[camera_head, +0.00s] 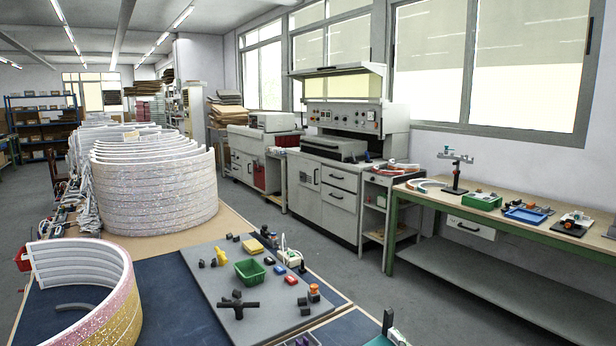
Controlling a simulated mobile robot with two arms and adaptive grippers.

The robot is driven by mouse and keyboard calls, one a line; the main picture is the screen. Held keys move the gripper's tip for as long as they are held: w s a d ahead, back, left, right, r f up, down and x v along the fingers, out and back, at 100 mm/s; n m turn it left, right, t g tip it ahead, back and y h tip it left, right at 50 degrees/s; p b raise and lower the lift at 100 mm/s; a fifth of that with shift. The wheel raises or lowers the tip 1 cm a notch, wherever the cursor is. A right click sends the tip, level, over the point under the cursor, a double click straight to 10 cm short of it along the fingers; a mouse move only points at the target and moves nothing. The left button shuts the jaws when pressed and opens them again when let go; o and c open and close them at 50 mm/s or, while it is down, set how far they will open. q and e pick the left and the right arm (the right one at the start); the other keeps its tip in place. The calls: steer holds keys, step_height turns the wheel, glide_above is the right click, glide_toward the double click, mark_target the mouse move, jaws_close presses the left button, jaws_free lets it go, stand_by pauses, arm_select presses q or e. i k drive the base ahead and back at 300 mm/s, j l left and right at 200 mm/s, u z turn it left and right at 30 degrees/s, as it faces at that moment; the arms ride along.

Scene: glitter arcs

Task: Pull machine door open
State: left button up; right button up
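A grey-white machine (342,195) stands against the window wall, right of centre. Its upper part has a control panel with knobs (345,119), and a raised flat cover (338,70) sits above it. Its lower cabinet has a front door panel (309,178) with a small vent, which looks closed, and drawers (340,188) with dark handles, also closed. I cannot tell which panel is the machine door the task names. Neither of my grippers shows in this view.
A worktable in front holds a grey board (205,265), a green bin (250,271), small parts, and glittery arcs (155,190) stacked at left. A green-legged bench (500,270) stands right. Grey floor (350,275) lies between worktable and machine.

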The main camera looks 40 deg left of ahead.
mark_target(312, 168)
steer(key=i+l+z, duration=0.45)
steer(key=i+l, duration=0.15)
steer(key=i+l+z, duration=0.15)
steer(key=i, duration=0.5)
steer(key=i+l+z, duration=0.15)
steer(key=i, duration=0.55)
steer(key=i+j+u, duration=0.15)
steer(key=i+u, duration=0.7)
steer(key=i+l+u, duration=0.15)
steer(key=i+u, duration=0.25)
steer(key=i+l+u, duration=0.25)
steer(key=u, duration=0.15)
steer(key=i+j+u, duration=0.2)
steer(key=i+u, duration=0.7)
steer(key=i, duration=0.15)
steer(key=i+l+u, duration=0.1)
steer(key=i+u, duration=0.35)
steer(key=i, duration=2.55)
steer(key=i+j+z, duration=0.1)
steer(key=i, duration=0.4)
steer(key=i+j, duration=0.1)
steer(key=i, duration=0.45)
steer(key=i+j+z, duration=0.15)
steer(key=i, duration=0.35)
steer(key=i+j, duration=0.15)
steer(key=i, duration=0.35)
steer(key=z, duration=0.05)
